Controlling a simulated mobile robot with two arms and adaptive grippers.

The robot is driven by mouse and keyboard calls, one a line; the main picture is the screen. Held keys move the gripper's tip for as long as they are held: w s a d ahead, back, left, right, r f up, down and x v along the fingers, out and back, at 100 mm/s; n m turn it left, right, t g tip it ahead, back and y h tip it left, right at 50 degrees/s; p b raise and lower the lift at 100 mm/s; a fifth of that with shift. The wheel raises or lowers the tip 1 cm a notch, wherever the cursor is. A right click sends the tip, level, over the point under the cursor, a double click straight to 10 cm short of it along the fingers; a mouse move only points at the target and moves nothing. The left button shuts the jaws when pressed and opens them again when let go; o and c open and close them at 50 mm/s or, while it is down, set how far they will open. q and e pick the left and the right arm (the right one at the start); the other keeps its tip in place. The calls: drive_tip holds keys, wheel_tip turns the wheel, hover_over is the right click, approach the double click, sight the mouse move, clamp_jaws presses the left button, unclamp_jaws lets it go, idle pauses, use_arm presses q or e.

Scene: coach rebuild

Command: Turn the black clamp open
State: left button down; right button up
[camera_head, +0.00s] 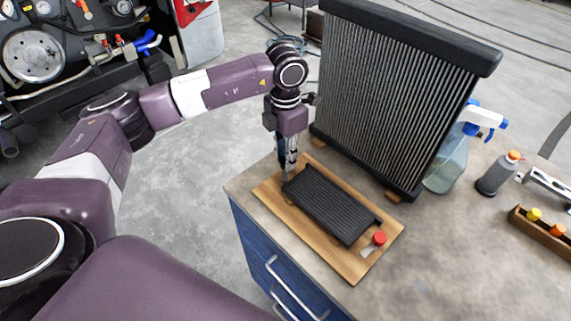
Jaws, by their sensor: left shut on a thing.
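My left gripper (287,167) points straight down at the left end of a small black finned block (333,204). Its fingers are shut on a small part there, which looks like the black clamp; the fingers hide most of it, so its turn angle cannot be told. The finned block lies flat on a wooden board (354,270) at the bench corner. A red knob (379,238) on a light metal piece sits at the board's right end. My right gripper is not in view.
A large black radiator (398,100) stands upright on wooden blocks close behind the board. To its right are a spray bottle (450,160), a grey bottle (497,174) and a wooden tray (541,233). The bench (440,270) is clear at front right.

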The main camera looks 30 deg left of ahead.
use_arm(q)
drive_tip(key=m+b, duration=0.4)
drive_tip(key=shift+f+m, duration=0.15)
drive_tip(key=shift+m, duration=0.15)
drive_tip(key=m+b, duration=0.2)
drive_tip(key=m, duration=0.1)
drive_tip(key=shift+b, duration=0.3)
drive_tip(key=shift+r+m+b, duration=0.2)
drive_tip(key=shift+m+b, duration=0.25)
drive_tip(key=shift+m, duration=0.35)
drive_tip(key=c, duration=1.7)
unclamp_jaws()
wheel_tip(320, 180, up, 12)
drive_tip(key=shift+r, duration=0.1)
